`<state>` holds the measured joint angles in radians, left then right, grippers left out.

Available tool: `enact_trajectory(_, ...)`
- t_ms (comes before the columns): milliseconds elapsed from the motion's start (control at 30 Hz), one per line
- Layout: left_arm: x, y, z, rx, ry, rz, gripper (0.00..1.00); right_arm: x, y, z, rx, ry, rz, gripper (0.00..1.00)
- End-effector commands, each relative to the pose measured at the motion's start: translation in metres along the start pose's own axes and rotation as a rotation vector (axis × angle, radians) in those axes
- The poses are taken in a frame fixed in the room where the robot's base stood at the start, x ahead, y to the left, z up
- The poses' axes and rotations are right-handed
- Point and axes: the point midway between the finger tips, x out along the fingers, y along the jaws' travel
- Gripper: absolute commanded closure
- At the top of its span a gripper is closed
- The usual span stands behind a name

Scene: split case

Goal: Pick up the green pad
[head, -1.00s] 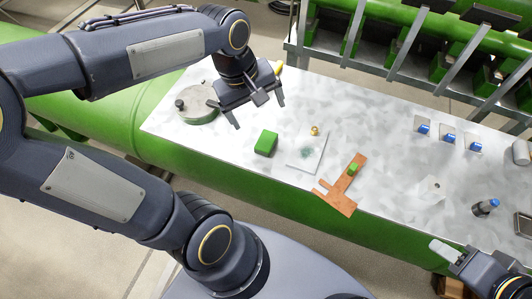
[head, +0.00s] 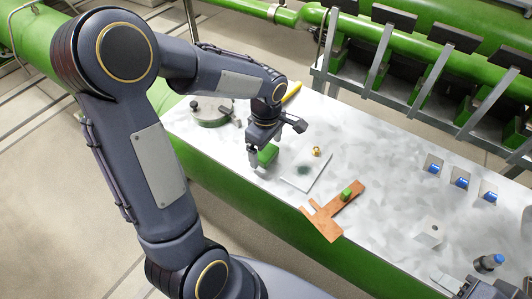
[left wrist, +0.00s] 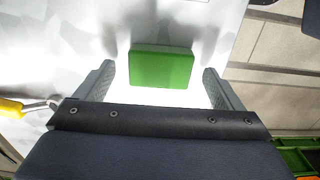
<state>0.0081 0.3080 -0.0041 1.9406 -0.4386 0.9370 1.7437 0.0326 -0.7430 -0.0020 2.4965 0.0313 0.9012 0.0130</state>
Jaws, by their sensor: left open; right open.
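A green block (head: 268,155), which looks like the green pad, lies on the grey metal table near its front edge. My left gripper (head: 275,145) is just above it, open and empty. In the left wrist view the green block (left wrist: 161,67) sits between the open fingers of my left gripper (left wrist: 158,70), ahead of the palm, with a gap on both sides. Only part of my right gripper (head: 447,283) shows at the bottom right edge.
A white plate with a dark smudge (head: 306,171) and a small brass part (head: 316,151) are right of the block. A round metal fixture (head: 210,112) stands at the left, a yellow-handled tool (head: 291,93) behind.

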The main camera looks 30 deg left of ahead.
Motion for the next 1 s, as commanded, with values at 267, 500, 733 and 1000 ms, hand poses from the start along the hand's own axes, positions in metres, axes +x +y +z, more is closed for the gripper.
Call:
enact_trajectory(267,0.0086,0.0001,0.0003,0.001,-0.001,0.001,0.11,0.0,0.0,0.0,0.0,0.0,0.0,0.56)
enact_trajectory(500,0.0083,0.0,0.0002,0.001,-0.001,0.001,0.36,0.0,0.0,0.0,0.0,0.0,0.0,0.56)
enact_trajectory(733,0.0082,0.0,0.0002,0.001,-0.001,0.001,0.59,0.0,0.0,0.0,0.0,0.0,0.0,0.56)
enact_trajectory(1000,0.0048,0.0002,0.0001,0.0,-0.001,0.002,0.59,-0.0002,-0.0001,-0.0001,0.0,0.0,0.0,0.56)
